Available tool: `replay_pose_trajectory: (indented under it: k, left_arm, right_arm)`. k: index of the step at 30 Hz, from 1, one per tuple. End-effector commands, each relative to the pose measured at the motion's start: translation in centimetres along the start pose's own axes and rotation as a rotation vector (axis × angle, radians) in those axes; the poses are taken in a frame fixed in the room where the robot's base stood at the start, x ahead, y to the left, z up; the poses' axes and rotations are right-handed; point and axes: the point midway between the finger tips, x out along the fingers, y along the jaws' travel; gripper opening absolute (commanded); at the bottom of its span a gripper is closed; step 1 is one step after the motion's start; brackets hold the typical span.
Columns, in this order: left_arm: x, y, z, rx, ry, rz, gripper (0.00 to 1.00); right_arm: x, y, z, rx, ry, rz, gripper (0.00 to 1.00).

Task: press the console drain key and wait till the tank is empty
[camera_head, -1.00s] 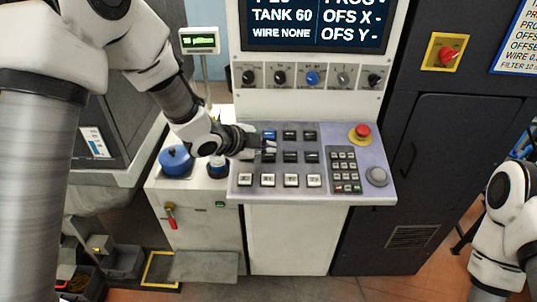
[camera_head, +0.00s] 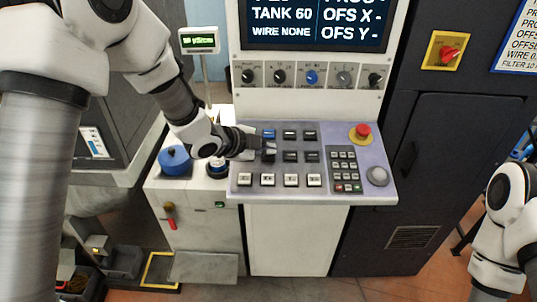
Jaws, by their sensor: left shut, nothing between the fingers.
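The console (camera_head: 320,132) is a sloped grey panel with rows of dark keys, a row of white keys and a keypad. My left gripper (camera_head: 269,150) is shut and empty, with its fingertips at the left end of the middle row of dark keys. The fingers hide the key under them, so I cannot tell whether it is pressed. A blue key (camera_head: 268,133) shows just above the fingertips. The screen (camera_head: 315,24) reads "TANK 60" and "WIRE NONE". The tank itself cannot be made out. My right gripper is out of view; only part of that arm shows at the right edge.
A red emergency button (camera_head: 362,131) is at the console's upper right. A row of knobs (camera_head: 312,77) runs below the screen. A small green display (camera_head: 200,40) stands behind my left arm. A blue round cap (camera_head: 174,156) sits on the white cabinet at left.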

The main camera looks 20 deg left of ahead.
Motion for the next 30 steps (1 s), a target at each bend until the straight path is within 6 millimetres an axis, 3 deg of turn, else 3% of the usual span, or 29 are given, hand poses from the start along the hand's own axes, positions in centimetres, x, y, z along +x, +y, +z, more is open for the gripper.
replay_pose_trajectory:
  k: [30]
  left_arm:
    - [0.58, 0.44, 0.43, 0.0, 0.0, 0.001, 0.0]
  right_arm:
    - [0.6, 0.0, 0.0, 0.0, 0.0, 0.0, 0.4]
